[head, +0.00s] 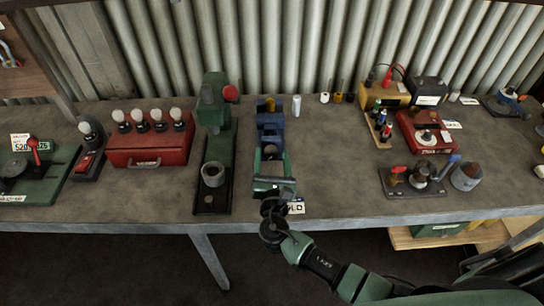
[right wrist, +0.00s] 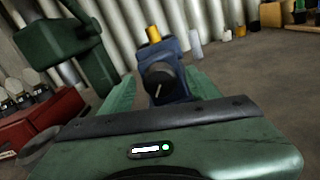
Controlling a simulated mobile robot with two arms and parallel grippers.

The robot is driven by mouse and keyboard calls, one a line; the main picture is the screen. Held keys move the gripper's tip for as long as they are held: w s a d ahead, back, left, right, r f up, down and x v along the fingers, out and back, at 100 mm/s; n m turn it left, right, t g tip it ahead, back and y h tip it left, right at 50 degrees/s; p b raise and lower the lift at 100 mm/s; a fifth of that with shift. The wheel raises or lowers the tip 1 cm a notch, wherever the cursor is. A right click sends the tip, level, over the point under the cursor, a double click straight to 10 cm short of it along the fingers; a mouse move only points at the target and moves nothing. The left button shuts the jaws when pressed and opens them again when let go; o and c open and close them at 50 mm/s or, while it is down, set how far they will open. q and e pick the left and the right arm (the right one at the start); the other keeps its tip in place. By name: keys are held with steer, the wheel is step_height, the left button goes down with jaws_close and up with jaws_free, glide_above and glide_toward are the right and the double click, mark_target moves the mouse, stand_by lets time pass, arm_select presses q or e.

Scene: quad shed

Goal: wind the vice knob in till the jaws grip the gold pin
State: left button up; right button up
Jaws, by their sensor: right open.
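The blue vice (head: 270,126) stands on the bench, and it also shows in the right wrist view (right wrist: 178,72). Its dark round knob (right wrist: 159,76), with a pale mark line, faces my right gripper. The gold pin (right wrist: 153,34) stands upright at the top of the vice; in the head view it is small (head: 270,104). Whether the jaws touch it I cannot tell. My right gripper (head: 271,160) is open, its green fingers reaching toward the vice on either side of the knob. No contact with the knob is clear. My left gripper is not in view.
A green press-like machine (head: 214,110) stands close left of the vice, beside a red box (head: 150,145) with several bulbs. A white cylinder (head: 296,105) stands just right of the vice. Bare bench (head: 335,165) lies to the right, before a tray of parts (head: 418,184).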

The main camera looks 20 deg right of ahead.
jaws_close()
steer(key=shift+f, duration=0.1)
steer(key=m+b, duration=0.2)
steer(key=shift+f+b, duration=0.2)
steer(key=shift+b, duration=0.15)
steer(key=shift+r+m+b, duration=0.2)
steer(key=shift+m+b, duration=0.2)
steer(key=shift+m, duration=0.4)
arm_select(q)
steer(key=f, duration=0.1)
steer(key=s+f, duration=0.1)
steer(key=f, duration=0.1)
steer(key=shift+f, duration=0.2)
arm_select(e)
steer(key=shift+r, duration=0.1)
jaws_free()
